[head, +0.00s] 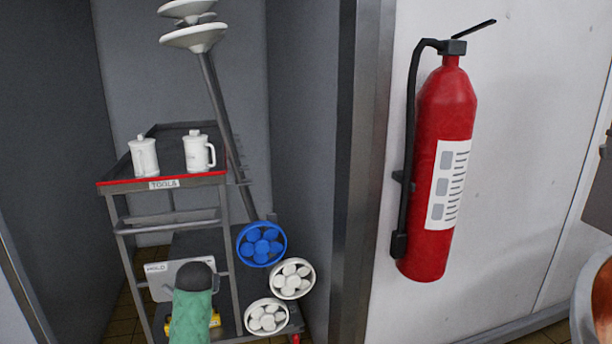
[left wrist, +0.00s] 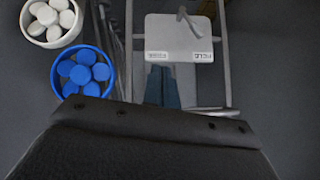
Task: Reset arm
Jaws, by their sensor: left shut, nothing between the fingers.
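My left gripper (left wrist: 161,75) shows in the left wrist view as two narrow dark teal fingers past the dark wrist housing. The fingers are together and hold nothing. They point toward a pale plate with two labels (left wrist: 165,25) and appear in front of its near edge; I cannot tell the distance. My right gripper is in neither view.
A cart labelled TOOLS (head: 125,183) carries two white jugs (head: 144,157). Blue (head: 262,245) and white (head: 291,279) round containers hang beside it. A red extinguisher (head: 440,170) hangs right.

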